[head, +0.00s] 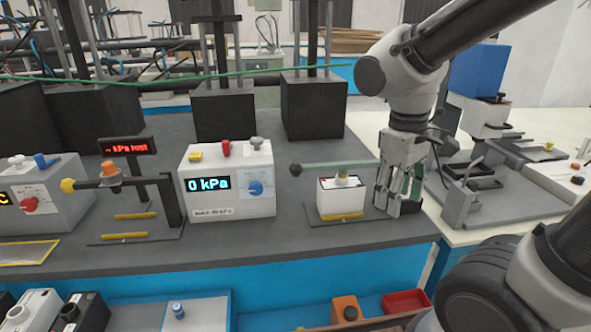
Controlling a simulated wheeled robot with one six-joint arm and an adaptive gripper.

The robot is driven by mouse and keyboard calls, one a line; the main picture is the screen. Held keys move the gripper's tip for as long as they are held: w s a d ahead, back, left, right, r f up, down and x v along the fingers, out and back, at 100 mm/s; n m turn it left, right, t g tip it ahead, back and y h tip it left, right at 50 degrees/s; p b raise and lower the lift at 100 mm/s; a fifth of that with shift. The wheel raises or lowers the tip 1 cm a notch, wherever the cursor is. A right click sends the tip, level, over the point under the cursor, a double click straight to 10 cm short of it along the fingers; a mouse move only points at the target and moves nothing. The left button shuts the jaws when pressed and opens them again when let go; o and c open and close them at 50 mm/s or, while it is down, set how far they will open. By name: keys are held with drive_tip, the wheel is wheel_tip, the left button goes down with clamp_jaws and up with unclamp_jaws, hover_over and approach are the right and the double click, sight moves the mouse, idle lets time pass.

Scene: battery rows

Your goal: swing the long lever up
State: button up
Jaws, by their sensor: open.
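A long grey-green lever (337,166) with a black ball knob (296,170) at its left end lies nearly level, just behind and above a small white box (341,196). Its right end is hidden behind my gripper. My gripper (396,207) points down at the right of the white box, open and empty, with its fingertips low near the bench top. The knob is well to its left. Another dark lever (115,181) with a yellow knob (68,185) stands further left, also about level, on a black bracket.
A white pressure box (228,184) reading 0 kPa stands left of the black knob. Black blocks (313,105) with posts stand behind the lever. A grey fixture (470,190) is to the right. The grey bench front (300,236) is clear.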

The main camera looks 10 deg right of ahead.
drive_tip(key=w+a+f+n+g+h, duration=0.1)
drive_tip(key=w+a+f+n+h, duration=0.25)
drive_tip(key=a+f+h, duration=0.2)
drive_tip(key=t+h, duration=0.7)
drive_tip(key=t, duration=0.7)
approach(292, 172)
drive_tip(key=x, duration=0.4)
drive_tip(key=shift+w+d+r+y, duration=0.1)
drive_tip(key=shift+w+r+y, duration=0.05)
drive_tip(key=shift+w+y, duration=0.1)
drive_tip(key=x, duration=0.7)
drive_tip(key=shift+d, duration=0.2)
drive_tip(key=shift+c, duration=0.4)
clamp_jaws()
